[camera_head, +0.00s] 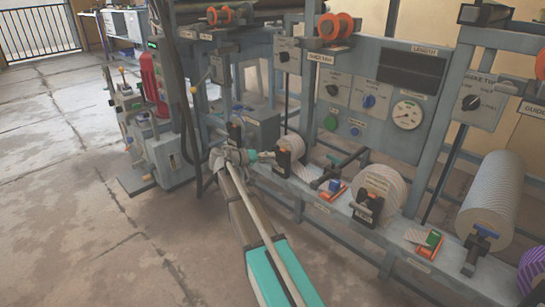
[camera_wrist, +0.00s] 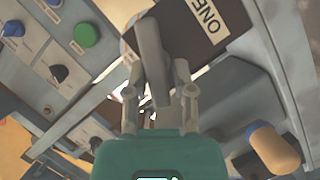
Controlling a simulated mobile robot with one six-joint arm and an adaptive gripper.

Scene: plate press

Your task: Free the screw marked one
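A dark block (camera_wrist: 190,35) carries a white label reading "ONE" in the wrist view. A grey bar-shaped handle (camera_wrist: 150,55), likely that of the screw marked one, stands out in front of it. My gripper (camera_wrist: 161,75) has its fingers apart on either side of this handle. A small gap seems to show beside the right finger; contact on the left cannot be told. In the head view my gripper (camera_head: 266,155) reaches right to a small dark clamp (camera_head: 283,160) beside the smallest pale roll (camera_head: 292,145). The screw's shaft is hidden.
The panel with green (camera_wrist: 86,34) and blue knobs is at left. Larger rolls (camera_head: 382,187) and clamps line the bench rightward. The floor (camera_head: 75,210) at left is clear.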

